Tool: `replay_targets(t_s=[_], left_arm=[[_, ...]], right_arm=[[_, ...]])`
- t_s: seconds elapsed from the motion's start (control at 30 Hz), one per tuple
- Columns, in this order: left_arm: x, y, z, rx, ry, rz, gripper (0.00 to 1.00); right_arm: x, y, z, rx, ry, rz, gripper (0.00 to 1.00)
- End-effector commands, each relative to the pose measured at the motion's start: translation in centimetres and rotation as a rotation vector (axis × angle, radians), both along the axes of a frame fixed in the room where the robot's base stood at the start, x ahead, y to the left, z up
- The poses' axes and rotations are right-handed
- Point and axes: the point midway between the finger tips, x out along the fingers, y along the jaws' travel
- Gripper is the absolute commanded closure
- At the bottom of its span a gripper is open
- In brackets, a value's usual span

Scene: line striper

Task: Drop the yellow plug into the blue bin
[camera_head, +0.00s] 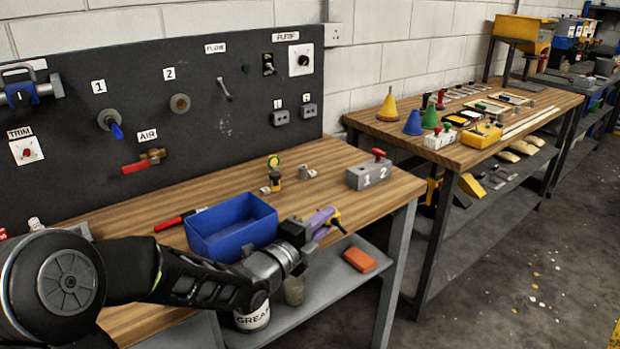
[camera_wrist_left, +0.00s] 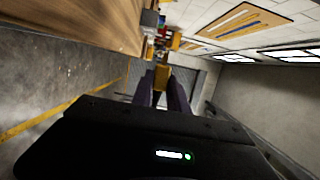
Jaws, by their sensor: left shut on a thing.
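The blue bin (camera_head: 238,240) stands on the near wooden bench, close to its front edge, and its visible inside looks empty. My left gripper (camera_head: 328,219) reaches past the bin's right side and is apart from it. Its purple-grey fingers are shut on the yellow plug (camera_head: 336,216), with a dark piece sticking out below. The plug also shows between the two fingers in the left wrist view (camera_wrist_left: 160,77), partly hidden by them. My right gripper is not in view.
A grey block marked 1 and 2 (camera_head: 369,175) with a red knob stands at the bench's right end. A red marker (camera_head: 178,219) lies left of the bin. An orange block (camera_head: 360,259) and a grease can (camera_head: 252,319) sit on the lower shelf.

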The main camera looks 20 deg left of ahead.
Motion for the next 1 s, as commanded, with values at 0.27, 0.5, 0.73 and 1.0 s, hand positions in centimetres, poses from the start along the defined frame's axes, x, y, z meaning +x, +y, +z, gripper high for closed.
replay_targets(t_s=[0.27, 0.5, 0.73, 1.0], left_arm=[[-3.0, -2.8, -10.5, -0.005, -0.002, -0.043, 1.00], [-3.0, -2.8, -13.5, -0.004, -0.003, -0.043, 1.00], [-2.9, -2.8, -13.4, -0.004, -0.002, -0.044, 1.00], [-2.9, -2.8, -13.4, -0.004, -0.002, -0.043, 1.00]], right_arm=[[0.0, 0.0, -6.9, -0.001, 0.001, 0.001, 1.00], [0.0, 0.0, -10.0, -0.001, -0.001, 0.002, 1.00], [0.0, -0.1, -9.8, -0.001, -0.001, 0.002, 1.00], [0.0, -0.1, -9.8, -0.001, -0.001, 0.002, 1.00]])
